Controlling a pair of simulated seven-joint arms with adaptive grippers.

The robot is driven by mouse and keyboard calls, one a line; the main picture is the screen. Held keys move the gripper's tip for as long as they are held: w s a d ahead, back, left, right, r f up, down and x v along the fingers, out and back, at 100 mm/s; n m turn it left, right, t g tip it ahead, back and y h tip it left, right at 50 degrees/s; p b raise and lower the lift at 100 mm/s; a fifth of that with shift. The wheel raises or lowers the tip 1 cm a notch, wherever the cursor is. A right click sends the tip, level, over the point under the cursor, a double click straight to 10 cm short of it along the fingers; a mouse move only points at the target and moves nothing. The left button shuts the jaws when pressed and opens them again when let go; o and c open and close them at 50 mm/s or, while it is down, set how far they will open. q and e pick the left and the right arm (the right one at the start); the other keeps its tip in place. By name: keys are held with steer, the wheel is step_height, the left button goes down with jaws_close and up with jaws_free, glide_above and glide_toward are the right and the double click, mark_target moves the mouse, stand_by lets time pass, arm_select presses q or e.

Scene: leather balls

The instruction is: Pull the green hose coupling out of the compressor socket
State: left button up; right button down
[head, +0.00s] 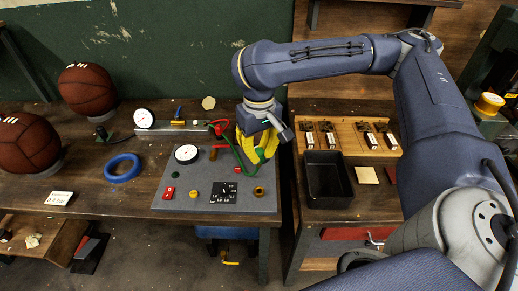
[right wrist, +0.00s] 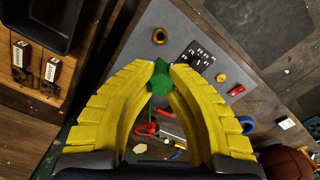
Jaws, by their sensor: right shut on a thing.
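The green hose coupling (right wrist: 160,80) is between the yellow fingertips of my right gripper (right wrist: 163,68), which is shut on it. In the head view the right gripper (head: 258,148) is over the back right of the grey panel, and the fingers partly cover the coupling. A green hose (head: 238,156) runs from the coupling toward red fittings at the back. A brass ring socket (head: 258,192) sits at the panel's right front; it also shows in the right wrist view (right wrist: 160,36). Its dark hole looks empty, and the coupling appears apart from it. My left gripper is not in view.
The grey panel (head: 165,206) carries a gauge (head: 187,153), a black number plate (head: 223,192), a yellow button (head: 193,194) and a red switch (head: 169,193). A blue ring (head: 122,179) and leather balls (head: 87,90) lie left. A black bin (head: 327,200) stands right, across a gap.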

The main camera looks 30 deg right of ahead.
mark_target(258, 166)
steer(key=shift+f, duration=3.5)
steer(key=shift+f, duration=0.15)
